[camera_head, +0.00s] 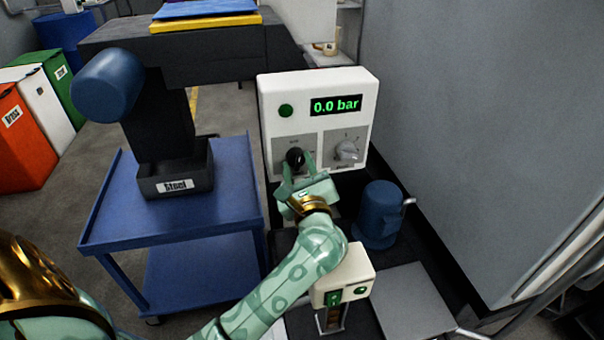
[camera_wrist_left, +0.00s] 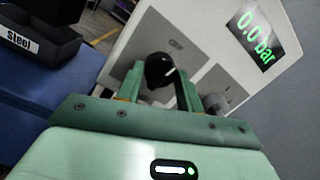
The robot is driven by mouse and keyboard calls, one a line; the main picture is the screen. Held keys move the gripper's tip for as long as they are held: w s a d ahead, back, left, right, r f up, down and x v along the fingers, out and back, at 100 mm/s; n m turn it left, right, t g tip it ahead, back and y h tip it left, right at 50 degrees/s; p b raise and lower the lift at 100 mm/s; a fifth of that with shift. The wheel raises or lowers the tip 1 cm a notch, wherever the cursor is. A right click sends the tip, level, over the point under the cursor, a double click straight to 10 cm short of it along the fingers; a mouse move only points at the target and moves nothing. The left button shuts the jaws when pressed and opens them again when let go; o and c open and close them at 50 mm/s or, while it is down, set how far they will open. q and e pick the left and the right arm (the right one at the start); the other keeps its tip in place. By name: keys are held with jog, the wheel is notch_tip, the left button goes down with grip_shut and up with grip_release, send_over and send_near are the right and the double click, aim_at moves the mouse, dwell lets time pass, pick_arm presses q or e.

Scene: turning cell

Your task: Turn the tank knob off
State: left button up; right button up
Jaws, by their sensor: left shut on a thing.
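A white panel box (camera_head: 313,88) carries a green readout (camera_head: 336,105) showing 0.0 bar. A black knob (camera_head: 294,157) sits on a grey plate at its lower left; the wrist view shows this knob (camera_wrist_left: 158,70) with a white mark and an OFF label above it. My left gripper (camera_head: 297,168) is shut on the black knob, a finger on either side. The mark's exact alignment with OFF is hard to tell. A pale grey knob (camera_head: 348,151) with a scale sits to its right. My right gripper is not in view.
A blue cart (camera_head: 225,195) with a black bin marked Steel (camera_head: 176,184) stands left of the panel. A blue tank-like vessel (camera_head: 378,215) stands below right. A grey wall closes the right.

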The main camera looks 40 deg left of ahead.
pick_arm(q)
jog(key=shift+f+n+b, duration=0.25)
jog(key=shift+n+b, duration=0.35)
jog(key=shift+n, duration=0.2)
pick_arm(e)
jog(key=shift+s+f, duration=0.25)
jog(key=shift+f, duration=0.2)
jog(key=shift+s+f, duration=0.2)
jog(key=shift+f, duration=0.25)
pick_arm(q)
jog(key=shift+r+n, duration=0.1)
jog(key=shift+n, duration=0.2)
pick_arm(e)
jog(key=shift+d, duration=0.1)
pick_arm(q)
jog(key=o, duration=1)
jog(key=shift+r+y, duration=0.1)
jog(key=shift+y, duration=0.2)
jog(key=shift+d, duration=0.1)
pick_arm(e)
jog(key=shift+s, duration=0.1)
